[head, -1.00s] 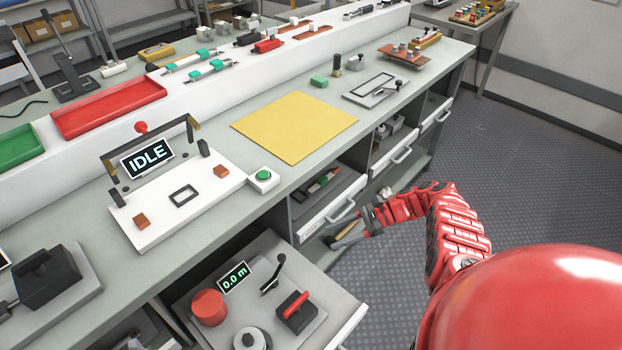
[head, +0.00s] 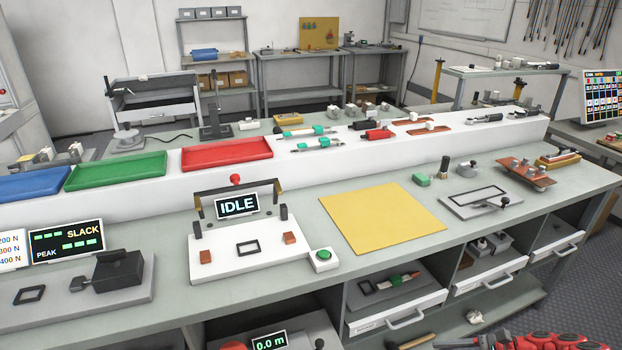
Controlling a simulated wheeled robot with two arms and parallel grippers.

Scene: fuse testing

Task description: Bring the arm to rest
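My red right arm (head: 545,341) shows only as a strip along the bottom edge at the lower right of the head view. Its dark gripper (head: 420,341) is at the bottom edge, just below the open drawers under the bench. It is mostly cut off by the frame, so I cannot tell whether it is open or shut. I see nothing clearly held in it. My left arm and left gripper are out of view.
The bench carries a white test fixture (head: 222,250) reading IDLE, a green button (head: 323,257) and a yellow mat (head: 382,222). Red (head: 228,153), green (head: 116,171) and blue (head: 36,183) trays stand on the raised shelf. A drawer (head: 396,313) juts out near my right gripper.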

